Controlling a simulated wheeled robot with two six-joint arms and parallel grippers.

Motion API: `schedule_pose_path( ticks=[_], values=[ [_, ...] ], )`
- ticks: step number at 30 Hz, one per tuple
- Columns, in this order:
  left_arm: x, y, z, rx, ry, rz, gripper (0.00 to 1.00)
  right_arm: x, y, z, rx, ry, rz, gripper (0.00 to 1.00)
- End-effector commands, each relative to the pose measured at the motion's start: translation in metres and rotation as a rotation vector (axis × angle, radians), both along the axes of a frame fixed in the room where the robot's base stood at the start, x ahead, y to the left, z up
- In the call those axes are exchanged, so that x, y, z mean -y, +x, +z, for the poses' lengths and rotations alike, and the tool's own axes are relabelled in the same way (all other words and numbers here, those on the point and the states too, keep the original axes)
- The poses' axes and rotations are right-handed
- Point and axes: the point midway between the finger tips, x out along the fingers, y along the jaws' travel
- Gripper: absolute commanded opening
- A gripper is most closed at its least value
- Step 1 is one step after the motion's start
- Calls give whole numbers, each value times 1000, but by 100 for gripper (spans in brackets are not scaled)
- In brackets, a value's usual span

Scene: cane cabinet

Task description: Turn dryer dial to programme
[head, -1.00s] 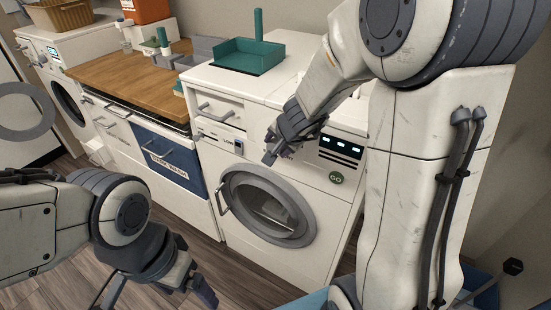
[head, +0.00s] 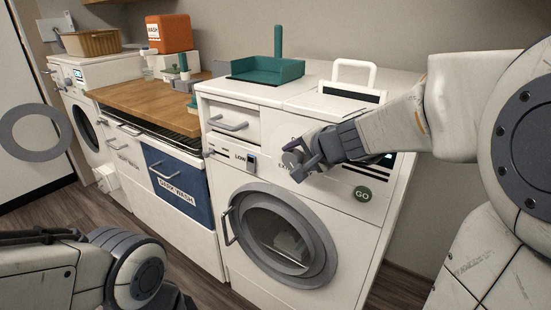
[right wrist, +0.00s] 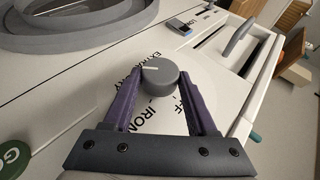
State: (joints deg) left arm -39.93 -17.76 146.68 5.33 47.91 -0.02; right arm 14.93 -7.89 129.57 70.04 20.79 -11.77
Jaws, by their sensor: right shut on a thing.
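The dryer (head: 345,240) is a white front-loader with a round grey-rimmed door. Its round grey dial (head: 292,159) is on the front panel above the door. My right gripper (head: 306,168) is shut on the dial, which also shows between its two purple fingers in the right wrist view (right wrist: 160,77). A white mark on the dial's face points toward the printed "EXTRA DRY" side. "IRON" and part of another label show around the dial, partly covered by the fingers. My left arm is at the lower left; its gripper (head: 180,300) is mostly cut off by the bottom edge.
A green GO button (head: 362,193) is right of the dial. A small LOW switch (head: 251,162) and a drawer with a handle (head: 230,124) are to its left. A teal tray (head: 268,70) stands on top. A wooden counter (head: 150,98) and blue drawer (head: 180,187) are farther left.

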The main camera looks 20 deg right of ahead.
Motion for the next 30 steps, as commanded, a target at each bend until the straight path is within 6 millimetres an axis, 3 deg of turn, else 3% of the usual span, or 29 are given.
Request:
schedule_pose_path(
  ticks=[10,11,13,24,30],
  values=[
    [0,0,0,0,0,0,88,2,-1,-3,-5,0,-5,2],
    [0,0,0,0,0,0,88,2,-1,-3,-5,0,-5,61],
    [0,0,0,0,0,0,88,1,-1,-2,-4,0,-5,88],
    [0,0,1,0,0,0,88,0,-2,2,0,0,-1,88],
    [0,0,14,0,0,0,88,4,-24,22,3,-1,-4,88]
  ],
)
